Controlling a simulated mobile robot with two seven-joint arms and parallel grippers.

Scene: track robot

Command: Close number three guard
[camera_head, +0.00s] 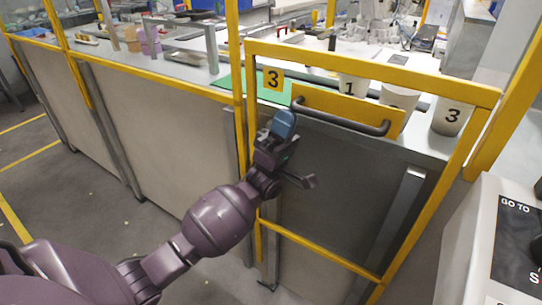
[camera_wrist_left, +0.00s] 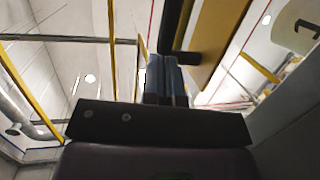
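The number three guard (camera_head: 380,72) is a yellow frame with a "3" label (camera_head: 273,79) at its upper left. It stands in front of the counter, its left edge close to a yellow post (camera_head: 235,60). I cannot tell whether it is fully closed. Its dark bar handle (camera_head: 345,122) is in front of a yellow plate. My left gripper (camera_head: 284,122) is at the handle's left end, blue fingers together. In the left wrist view the fingers (camera_wrist_left: 164,78) lie close together beside the black handle (camera_wrist_left: 173,28); contact is unclear. My right gripper is out of view.
White numbered cups (camera_head: 452,115) stand on the counter behind the guard. A white console (camera_head: 480,240) with a dark panel is at the lower right. Grey panels with yellow rails (camera_head: 160,85) run left. The floor (camera_head: 85,200) at left is open.

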